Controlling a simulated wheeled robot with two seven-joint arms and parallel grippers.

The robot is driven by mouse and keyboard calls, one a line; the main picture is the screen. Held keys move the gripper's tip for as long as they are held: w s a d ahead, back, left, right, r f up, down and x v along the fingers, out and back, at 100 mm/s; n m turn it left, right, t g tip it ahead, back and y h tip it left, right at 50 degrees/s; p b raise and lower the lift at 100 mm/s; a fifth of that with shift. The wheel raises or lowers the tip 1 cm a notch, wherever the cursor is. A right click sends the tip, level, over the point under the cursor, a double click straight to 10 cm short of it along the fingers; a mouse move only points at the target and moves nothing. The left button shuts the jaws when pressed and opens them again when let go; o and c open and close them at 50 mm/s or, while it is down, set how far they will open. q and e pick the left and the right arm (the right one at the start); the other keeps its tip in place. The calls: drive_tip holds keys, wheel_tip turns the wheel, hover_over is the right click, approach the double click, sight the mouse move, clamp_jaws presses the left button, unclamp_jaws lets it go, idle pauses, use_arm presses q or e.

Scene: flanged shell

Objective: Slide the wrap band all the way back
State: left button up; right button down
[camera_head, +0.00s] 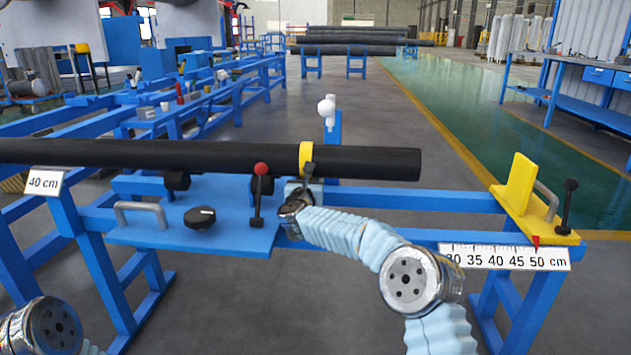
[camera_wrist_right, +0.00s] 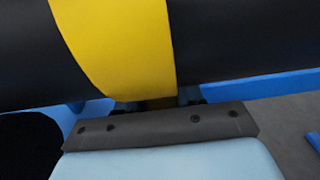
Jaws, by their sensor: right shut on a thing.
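The wrap band (camera_head: 306,156) is a yellow ring around the black pipe (camera_head: 372,161), a little left of the pipe's right end. In the right wrist view the band (camera_wrist_right: 122,48) fills the upper middle, wrapped across the dark pipe (camera_wrist_right: 235,45). My right gripper (camera_head: 304,184) is directly below the band on the near side of the pipe, shut on the band's lower part. Its fingertips are mostly hidden; the wrist view shows its dark mount (camera_wrist_right: 160,126) just under the band. My left gripper is out of view; only part of that arm shows at the bottom left.
The pipe rests on a blue bench (camera_head: 205,235) with a red-knobbed lever (camera_head: 261,170), a black knob (camera_head: 200,217) and a grey handle (camera_head: 140,213). A yellow stop (camera_head: 520,185) and a centimetre scale (camera_head: 503,257) stand at right. Space between pipe end and stop is free.

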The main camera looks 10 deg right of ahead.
drive_tip(key=shift+a, duration=0.15)
drive_tip(key=c, duration=0.8)
unclamp_jaws()
drive_tip(key=b+v, duration=0.1)
drive_tip(key=v, duration=1.2)
drive_tip(key=shift+s, duration=0.4)
